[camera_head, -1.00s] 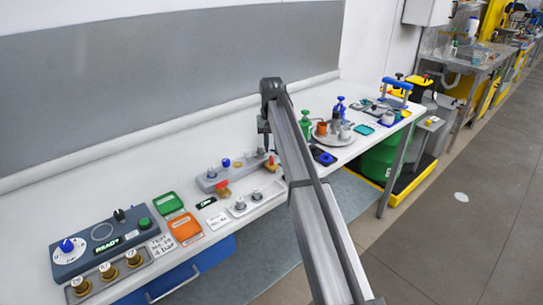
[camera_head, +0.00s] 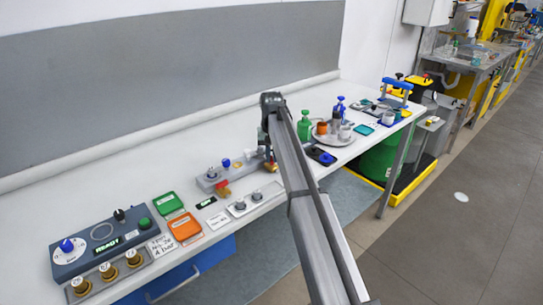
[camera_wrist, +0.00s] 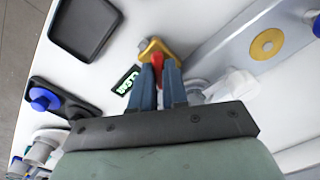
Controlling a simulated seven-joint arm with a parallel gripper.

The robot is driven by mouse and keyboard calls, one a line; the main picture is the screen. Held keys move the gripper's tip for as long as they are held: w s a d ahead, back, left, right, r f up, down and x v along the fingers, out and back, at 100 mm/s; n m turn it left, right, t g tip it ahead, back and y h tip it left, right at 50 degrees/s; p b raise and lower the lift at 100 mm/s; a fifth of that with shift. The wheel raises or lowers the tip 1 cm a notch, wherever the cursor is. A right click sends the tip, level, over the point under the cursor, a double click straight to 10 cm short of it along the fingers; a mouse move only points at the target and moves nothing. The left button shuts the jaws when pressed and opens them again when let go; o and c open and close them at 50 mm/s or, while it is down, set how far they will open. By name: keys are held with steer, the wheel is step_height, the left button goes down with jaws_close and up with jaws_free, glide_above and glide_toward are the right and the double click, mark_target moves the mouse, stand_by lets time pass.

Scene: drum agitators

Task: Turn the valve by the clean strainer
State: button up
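A brass valve (camera_wrist: 150,48) with a red handle (camera_wrist: 158,62) sits at the edge of the grey block (camera_wrist: 225,55) in the wrist view. A small dark label with green letters (camera_wrist: 127,80), hard to read, lies beside it. My gripper (camera_wrist: 159,72) is down at this valve, its two fingers close on either side of the red handle. I cannot tell whether they touch it. In the head view my gripper (camera_head: 268,160) is at the right end of the grey block (camera_head: 208,183), and the arm partly hides this valve. Another red-handled valve (camera_head: 222,187) is at the block's left end.
A blue knob (camera_head: 226,163) and a yellow disc (camera_head: 238,164) are on the block. A black tray (camera_wrist: 85,28) and a black holder with a blue knob (camera_wrist: 45,98) lie nearby. Bottles (camera_head: 304,125) and a round tray (camera_head: 330,141) stand to the right.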

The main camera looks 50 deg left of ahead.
mark_target(272, 158)
steer(key=shift+m, duration=0.3)
jaws_close()
steer(key=m, duration=1)
steer(key=shift+m, duration=0.3)
stand_by(0.3)
steer(key=shift+o, duration=2.2)
jaws_free()
steer(key=shift+r, duration=0.1)
step_height(272, 158, up, 14)
